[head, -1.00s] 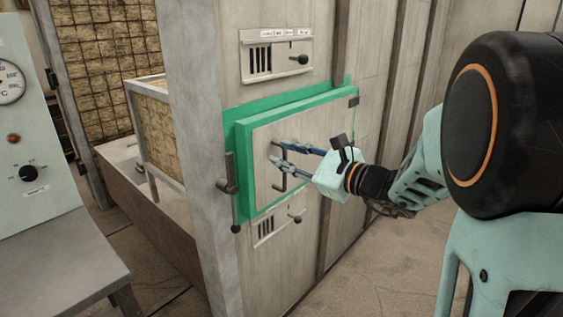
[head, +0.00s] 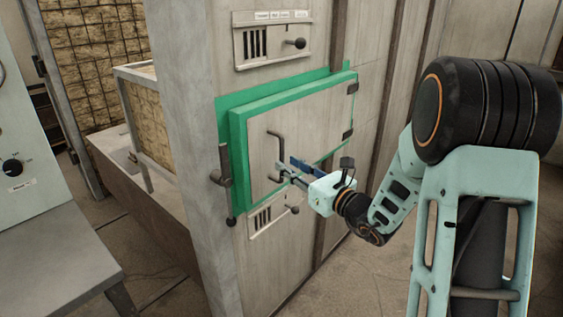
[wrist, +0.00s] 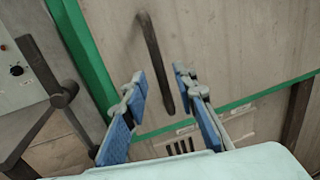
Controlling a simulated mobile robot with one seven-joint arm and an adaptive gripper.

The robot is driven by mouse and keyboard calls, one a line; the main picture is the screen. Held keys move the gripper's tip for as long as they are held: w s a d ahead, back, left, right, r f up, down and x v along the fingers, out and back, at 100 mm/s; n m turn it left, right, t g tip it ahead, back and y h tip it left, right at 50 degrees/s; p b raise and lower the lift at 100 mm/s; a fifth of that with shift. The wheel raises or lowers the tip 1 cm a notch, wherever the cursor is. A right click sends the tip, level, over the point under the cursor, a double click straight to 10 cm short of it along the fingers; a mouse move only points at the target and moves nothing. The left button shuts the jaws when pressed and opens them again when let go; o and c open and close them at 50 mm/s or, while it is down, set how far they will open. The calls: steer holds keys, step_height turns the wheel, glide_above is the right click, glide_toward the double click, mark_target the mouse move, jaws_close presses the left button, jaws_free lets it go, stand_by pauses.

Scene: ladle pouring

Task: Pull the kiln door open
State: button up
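The kiln door (head: 312,118) is a pale grey panel with a green edge, and it looks closed against its green frame. Its dark bar handle (head: 270,146) stands upright at the left of the panel. A dark latch lever (head: 225,168) hangs beside the door's left edge. My gripper (head: 284,168) is at the handle's lower end. In the wrist view my gripper (wrist: 160,78) is open, with blue-padded fingers apart. The handle (wrist: 153,55) runs down between them in that picture, with a gap to each finger. Whether it lies within their reach in depth is unclear.
Vent plates with knobs sit above (head: 272,40) and below (head: 272,217) the door. Hinges (head: 348,135) are on its right edge. A grey bench (head: 60,245) and a control panel (head: 15,150) stand at the left. The floor right of the kiln is clear.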

mark_target(283, 161)
steer(key=shift+x, duration=2)
steer(key=shift+c, duration=0.6)
jaws_close()
